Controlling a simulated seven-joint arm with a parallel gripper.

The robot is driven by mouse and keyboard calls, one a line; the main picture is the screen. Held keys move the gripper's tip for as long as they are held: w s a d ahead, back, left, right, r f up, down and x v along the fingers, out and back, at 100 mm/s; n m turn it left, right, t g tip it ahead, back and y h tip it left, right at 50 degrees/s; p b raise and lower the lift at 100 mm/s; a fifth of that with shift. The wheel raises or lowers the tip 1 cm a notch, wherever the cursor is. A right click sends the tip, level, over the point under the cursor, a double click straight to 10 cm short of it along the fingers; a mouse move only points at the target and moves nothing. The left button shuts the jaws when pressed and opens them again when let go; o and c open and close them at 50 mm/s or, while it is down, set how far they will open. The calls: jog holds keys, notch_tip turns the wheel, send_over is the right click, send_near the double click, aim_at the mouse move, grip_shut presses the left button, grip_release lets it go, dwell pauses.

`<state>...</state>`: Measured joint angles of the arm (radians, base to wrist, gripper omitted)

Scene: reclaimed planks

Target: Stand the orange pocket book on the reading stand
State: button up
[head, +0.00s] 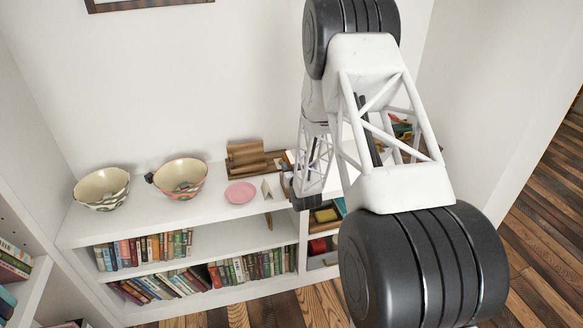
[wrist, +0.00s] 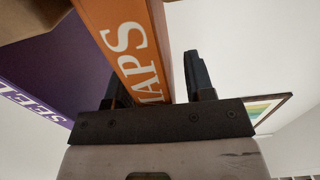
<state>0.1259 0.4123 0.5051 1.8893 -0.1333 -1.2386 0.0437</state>
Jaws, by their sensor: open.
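The orange pocket book (wrist: 128,40), lettered "MAPS" in white on its spine, fills the gap between the fingers of my gripper (wrist: 158,88) in the wrist view. The jaws are open, with a clear gap between the book and the right finger; the left finger is close beside the book. In the head view my arm hides most of the gripper and I cannot make out the orange book clearly. A brown wooden piece (head: 246,153) on the shelf top, just left of my gripper, looks like the reading stand.
A purple book (wrist: 55,65) is left of the orange one in the wrist view. On the white shelf top (head: 150,222) are two patterned bowls (head: 102,187) (head: 181,177), a pink plate (head: 240,193) and a small folded card (head: 267,188).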

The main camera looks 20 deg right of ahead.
jog(key=s, duration=0.7)
jog(key=shift+s+a, duration=0.2)
jog(key=shift+s, duration=0.2)
dwell(0.3)
